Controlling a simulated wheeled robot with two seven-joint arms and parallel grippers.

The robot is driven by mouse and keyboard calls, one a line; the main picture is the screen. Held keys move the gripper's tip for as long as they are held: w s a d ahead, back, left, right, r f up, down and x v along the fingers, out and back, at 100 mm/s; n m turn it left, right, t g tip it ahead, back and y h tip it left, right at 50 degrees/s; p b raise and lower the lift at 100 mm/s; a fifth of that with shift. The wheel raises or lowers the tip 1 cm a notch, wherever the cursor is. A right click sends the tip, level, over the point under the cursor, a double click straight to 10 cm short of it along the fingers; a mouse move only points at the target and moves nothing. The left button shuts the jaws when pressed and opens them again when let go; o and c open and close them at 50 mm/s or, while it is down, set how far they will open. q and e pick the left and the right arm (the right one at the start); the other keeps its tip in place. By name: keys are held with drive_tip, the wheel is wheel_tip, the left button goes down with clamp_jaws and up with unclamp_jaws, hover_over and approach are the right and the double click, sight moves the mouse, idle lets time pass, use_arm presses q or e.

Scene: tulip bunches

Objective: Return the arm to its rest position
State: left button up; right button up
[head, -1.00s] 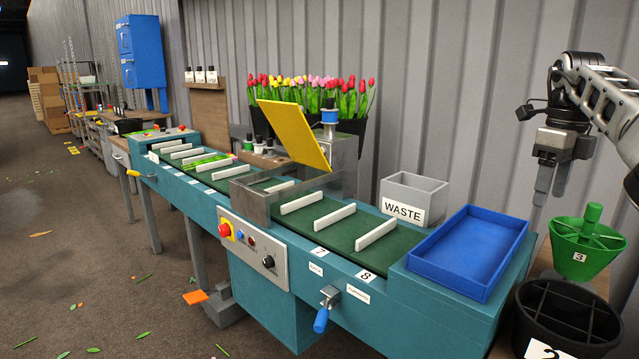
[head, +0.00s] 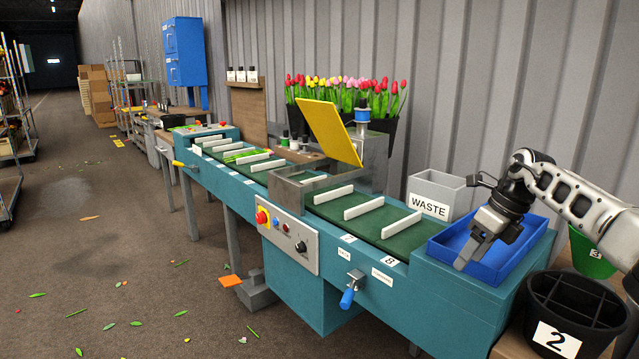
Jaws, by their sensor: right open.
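My right gripper (head: 471,252) is over the blue tray (head: 507,274) at the right end of the conveyor. It points down and to the left, and its jaws are open with nothing seen between them. Whether the fingers touch the tray cannot be told. The gripper and wrist hide part of the tray's inside; the part that shows is empty. My right arm (head: 575,195) comes in from the right edge. My left gripper is not in view.
The grey WASTE bin (head: 433,197) stands behind the tray. The conveyor (head: 392,222) has white dividers and a raised yellow cover (head: 328,132).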

drive_tip(key=s+a+f+y, duration=0.25)
drive_tip(key=a+f, duration=0.25)
drive_tip(key=a, duration=0.5)
drive_tip(key=s+a+f+y, duration=0.25)
drive_tip(key=a+f, duration=0.25)
drive_tip(key=a, duration=0.4)
drive_tip(key=s+a+f+m+t+y+p, duration=0.1)
drive_tip(key=s+a+m+t+y, duration=0.3)
drive_tip(key=a+m, duration=0.35)
drive_tip(key=s+a+f+m+t+y, duration=0.1)
drive_tip(key=s+a+m+t+y, duration=0.3)
drive_tip(key=a+m, duration=0.4)
use_arm(q)
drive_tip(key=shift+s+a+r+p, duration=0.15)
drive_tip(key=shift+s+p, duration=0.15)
drive_tip(key=shift+p, duration=0.4)
use_arm(e)
drive_tip(key=s+d+f+m+h, duration=0.4)
drive_tip(key=s+d+m+h, duration=0.2)
drive_tip(key=m, duration=0.7)
drive_tip(key=s+d+f+m+t+h, duration=0.1)
drive_tip(key=s+d+f+m+h, duration=0.3)
drive_tip(key=s+d+m+h, duration=0.3)
drive_tip(key=s+d+m, duration=0.4)
drive_tip(key=s+m, duration=0.1)
drive_tip(key=s, duration=0.1)
drive_tip(key=shift+s+d+f+m, duration=0.15)
drive_tip(key=shift+s+f+m, duration=0.15)
drive_tip(key=shift+s+m, duration=0.05)
